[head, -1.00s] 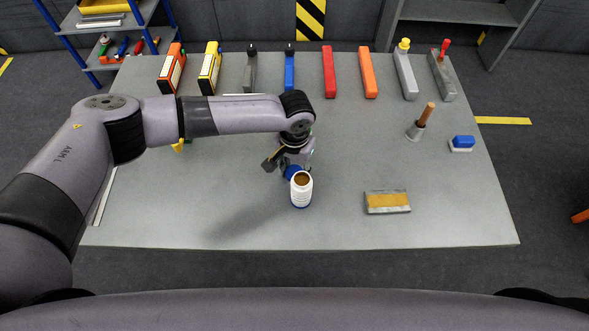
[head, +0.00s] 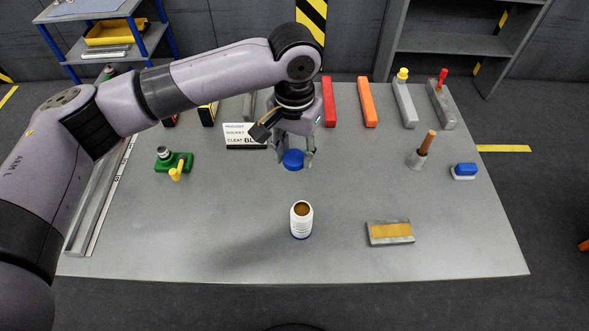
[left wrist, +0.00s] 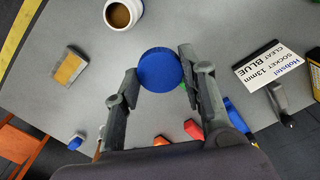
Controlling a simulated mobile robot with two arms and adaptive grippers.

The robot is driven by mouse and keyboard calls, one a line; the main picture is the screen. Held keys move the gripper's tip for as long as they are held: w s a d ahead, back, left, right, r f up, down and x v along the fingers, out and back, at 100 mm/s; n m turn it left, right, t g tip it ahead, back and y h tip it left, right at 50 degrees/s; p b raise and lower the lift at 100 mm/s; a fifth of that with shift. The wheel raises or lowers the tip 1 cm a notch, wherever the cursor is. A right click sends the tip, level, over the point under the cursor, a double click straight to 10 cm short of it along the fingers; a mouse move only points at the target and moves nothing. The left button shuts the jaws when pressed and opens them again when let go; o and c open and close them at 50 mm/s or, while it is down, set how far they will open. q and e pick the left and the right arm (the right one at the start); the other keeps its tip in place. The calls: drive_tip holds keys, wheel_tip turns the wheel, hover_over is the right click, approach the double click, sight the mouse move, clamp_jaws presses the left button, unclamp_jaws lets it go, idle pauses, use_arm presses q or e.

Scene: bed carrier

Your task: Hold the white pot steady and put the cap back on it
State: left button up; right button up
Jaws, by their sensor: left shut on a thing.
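The white pot (head: 301,224) stands upright and uncapped on the grey table, with brown contents showing in its mouth. Its open mouth also shows at the top of the left wrist view (left wrist: 122,14). My left gripper (head: 295,161) is shut on the blue cap (head: 293,159) and holds it in the air behind the pot, apart from it. In the left wrist view the round cap (left wrist: 160,69) sits between the two fingertips. My right gripper is in neither view.
A grey block with a tan top (head: 390,232) lies right of the pot. A white label card (head: 243,137), a green item with a yellow handle (head: 174,162) and a wooden-handled tool (head: 422,151) stand farther back. The table around the pot is clear.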

use_arm(q)
drive_tip(key=shift+r, duration=0.8)
drive_tip(key=s+a+n, duration=0.1)
drive_tip(key=s+a, duration=0.2)
drive_tip(key=a, duration=0.3)
drive_tip(key=s+a+f+n, duration=0.1)
drive_tip(key=s+a+n, duration=0.1)
drive_tip(key=a, duration=0.4)
drive_tip(key=s+a+f+n, duration=0.1)
drive_tip(key=s+a+n, duration=0.1)
drive_tip(key=s+a, duration=0.3)
drive_tip(key=shift+a, duration=1.05)
